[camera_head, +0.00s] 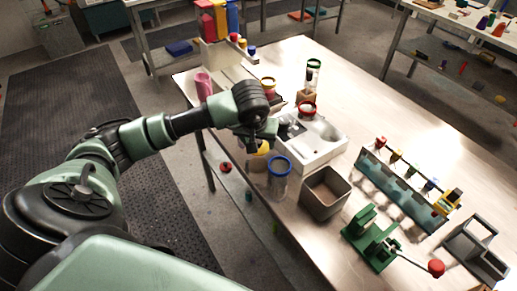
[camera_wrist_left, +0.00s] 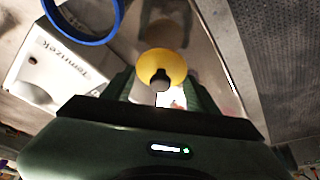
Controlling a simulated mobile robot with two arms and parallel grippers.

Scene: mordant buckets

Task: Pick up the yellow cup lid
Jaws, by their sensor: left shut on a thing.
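The yellow cup lid (camera_head: 264,147) shows below my left gripper (camera_head: 261,137), partly hidden by it, near the table's left edge. My right gripper is not in view.
A clear cup with a blue rim (camera_head: 279,163) stands close to the gripper. A white appliance (camera_head: 322,150) and a square grey-brown bin (camera_head: 326,196) are to the right. A green lever press (camera_head: 372,240) and a rack (camera_head: 400,190) stand farther right on the table (camera_head: 385,120).

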